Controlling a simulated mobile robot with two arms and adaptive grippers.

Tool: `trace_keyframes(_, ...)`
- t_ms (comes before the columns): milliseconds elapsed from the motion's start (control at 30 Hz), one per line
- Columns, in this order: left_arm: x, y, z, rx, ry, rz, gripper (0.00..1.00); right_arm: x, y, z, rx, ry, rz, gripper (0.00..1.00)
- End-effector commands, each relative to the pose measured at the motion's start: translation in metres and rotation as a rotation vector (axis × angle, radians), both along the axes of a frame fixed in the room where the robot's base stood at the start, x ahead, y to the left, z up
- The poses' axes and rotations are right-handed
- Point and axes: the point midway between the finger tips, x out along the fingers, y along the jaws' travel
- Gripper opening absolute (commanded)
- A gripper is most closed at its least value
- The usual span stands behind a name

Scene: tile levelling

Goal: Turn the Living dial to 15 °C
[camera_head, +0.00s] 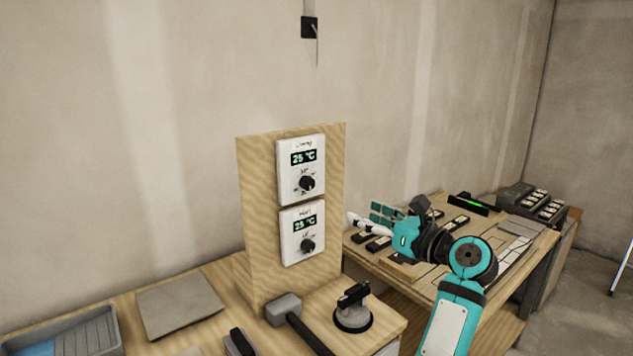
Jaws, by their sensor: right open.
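The upper white thermostat (317,167) is on an upright wooden board, with a handwritten label that looks like "Living". Its green display (304,157) reads 25 °C, and its black dial (307,183) sits below. The lower thermostat (289,248) has a label that looks like "Hall", a display reading about 25 °C and its own black dial (307,245). My right gripper (357,221) is open, to the right of the board, apart from both dials and lower than the Living dial. Its fingers are small in view. My left gripper is out of view.
The wooden board (258,220) stands on a bench with a grey tile (180,304), a mallet (284,307), a suction lifter (353,312) and a tray (78,336). A second table (531,259) at right holds several small items. Space before the thermostats is clear.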

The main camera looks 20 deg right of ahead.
Motion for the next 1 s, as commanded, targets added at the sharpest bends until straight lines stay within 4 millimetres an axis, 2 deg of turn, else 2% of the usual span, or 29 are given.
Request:
trace_keyframes(33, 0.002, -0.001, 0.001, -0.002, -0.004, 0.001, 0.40, 0.000, 0.000, 0.009, 0.043, -0.005, 0.005, 0.55)
trace_keyframes(100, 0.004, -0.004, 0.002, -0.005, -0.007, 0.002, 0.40, 0.002, 0.000, 0.015, 0.077, -0.006, 0.008, 0.55)
trace_keyframes(267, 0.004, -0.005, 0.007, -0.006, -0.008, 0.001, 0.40, 0.018, 0.008, 0.016, 0.084, -0.004, 0.010, 0.55)
trace_keyframes(800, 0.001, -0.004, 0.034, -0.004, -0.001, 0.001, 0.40, 0.124, 0.051, 0.016, 0.078, -0.002, 0.008, 0.55)
trace_keyframes(1000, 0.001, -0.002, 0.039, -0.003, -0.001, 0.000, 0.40, 0.151, 0.062, 0.015, 0.076, -0.003, 0.008, 0.55)
